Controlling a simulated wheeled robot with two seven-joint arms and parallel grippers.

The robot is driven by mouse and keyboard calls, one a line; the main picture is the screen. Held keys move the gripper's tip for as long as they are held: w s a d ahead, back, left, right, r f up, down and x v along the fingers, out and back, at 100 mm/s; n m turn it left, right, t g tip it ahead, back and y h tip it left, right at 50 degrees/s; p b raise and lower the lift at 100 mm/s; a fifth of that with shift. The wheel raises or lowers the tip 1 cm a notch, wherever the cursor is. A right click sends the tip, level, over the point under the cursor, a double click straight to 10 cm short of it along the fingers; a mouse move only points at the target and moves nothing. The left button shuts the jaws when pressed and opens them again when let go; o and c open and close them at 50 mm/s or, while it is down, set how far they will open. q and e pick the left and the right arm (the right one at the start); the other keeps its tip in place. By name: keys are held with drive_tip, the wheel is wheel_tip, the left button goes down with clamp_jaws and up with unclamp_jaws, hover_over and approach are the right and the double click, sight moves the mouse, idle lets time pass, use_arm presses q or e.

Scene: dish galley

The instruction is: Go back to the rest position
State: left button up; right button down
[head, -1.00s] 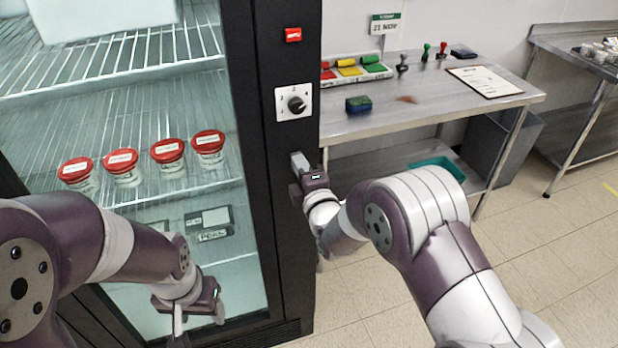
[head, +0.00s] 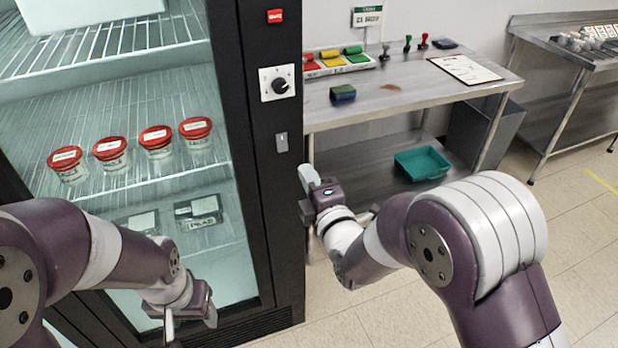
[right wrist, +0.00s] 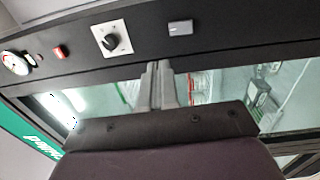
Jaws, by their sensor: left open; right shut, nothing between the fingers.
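My left gripper (head: 190,314) is low in front of the glass-fronted cabinet (head: 259,190) in the head view. It is open, with nothing seen between its fingers. My right gripper (head: 308,176) is just right of the cabinet's black frame in the head view, in front of the steel table. In the right wrist view its fingers (right wrist: 156,68) are shut together and hold nothing. They point toward the black frame and glass, apart from the dial and the small grey plate.
A dial (head: 280,84), a red label (head: 275,16) and a grey plate (head: 282,143) are on the frame. Several red-lidded tubs (head: 158,140) stand inside. The steel table (head: 400,100) holds stamps and a clipboard (head: 465,69); a green tray (head: 422,163) is below. Floor is clear at right.

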drive_tip(key=s+d+f+m+g+h, duration=0.1)
drive_tip(key=s+d+f+m+g, duration=0.1)
drive_tip(key=s+f+m+g, duration=0.25)
drive_tip(key=s+d+f+m+g+h, duration=0.1)
drive_tip(key=f+m+g+h, duration=0.1)
drive_tip(key=f+m+g, duration=0.45)
drive_tip(key=s+d+r+m+g+h+p, duration=0.1)
drive_tip(key=s+d+m+g, duration=0.4)
drive_tip(key=s+d+m, duration=0.5)
drive_tip(key=shift+s+d+h+p, duration=0.8)
drive_tip(key=shift+s+d, duration=0.15)
drive_tip(key=shift+s, duration=1.7)
